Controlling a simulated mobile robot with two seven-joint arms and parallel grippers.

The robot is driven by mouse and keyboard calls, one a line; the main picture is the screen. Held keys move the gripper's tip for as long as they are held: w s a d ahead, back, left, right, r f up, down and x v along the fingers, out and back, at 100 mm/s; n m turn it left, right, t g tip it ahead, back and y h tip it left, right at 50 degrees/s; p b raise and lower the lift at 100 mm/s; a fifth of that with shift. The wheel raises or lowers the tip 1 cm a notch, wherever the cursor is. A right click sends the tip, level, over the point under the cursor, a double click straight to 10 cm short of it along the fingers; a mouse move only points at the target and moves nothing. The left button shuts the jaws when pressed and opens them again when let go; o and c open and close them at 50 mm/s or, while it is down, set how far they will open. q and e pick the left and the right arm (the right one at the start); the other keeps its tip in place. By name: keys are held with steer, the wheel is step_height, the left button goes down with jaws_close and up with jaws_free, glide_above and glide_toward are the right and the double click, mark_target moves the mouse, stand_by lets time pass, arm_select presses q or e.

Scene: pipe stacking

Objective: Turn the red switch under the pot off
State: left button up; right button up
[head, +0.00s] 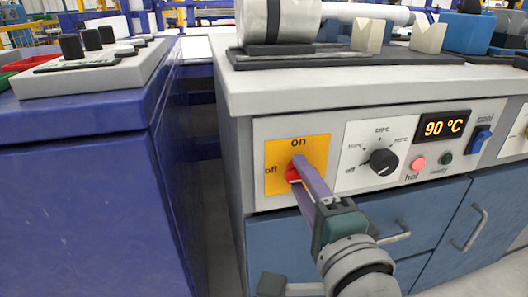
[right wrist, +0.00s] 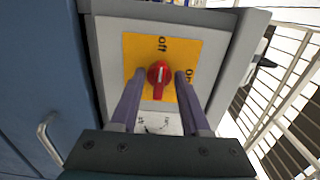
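The red switch (head: 292,174) is a round knob on a yellow plate (head: 312,150) marked "on" at the top and "off" at the left. The knob is partly hidden by my fingers in the head view. In the right wrist view the red switch (right wrist: 158,80) shows clearly, its raised bar lying roughly in line with the "off" label. My right gripper (head: 297,168) is open, with one finger on each side of the knob and small gaps visible in the right wrist view. A silver cylinder (head: 265,22), likely the pot, lies on the counter above. My left gripper is not in view.
A black dial (head: 383,162), a "90 °C" display (head: 443,126), a pink button (head: 418,164) and a blue switch (head: 480,140) sit right of the plate. Drawer handles (head: 395,234) stick out below. A blue cabinet (head: 80,190) stands left across a narrow gap.

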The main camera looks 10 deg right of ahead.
steer(key=s+p, duration=0.2)
steer(key=s, duration=0.8)
steer(key=shift+d, duration=0.15)
steer(key=shift+r+p, duration=0.1)
steer(key=shift+p, duration=0.2)
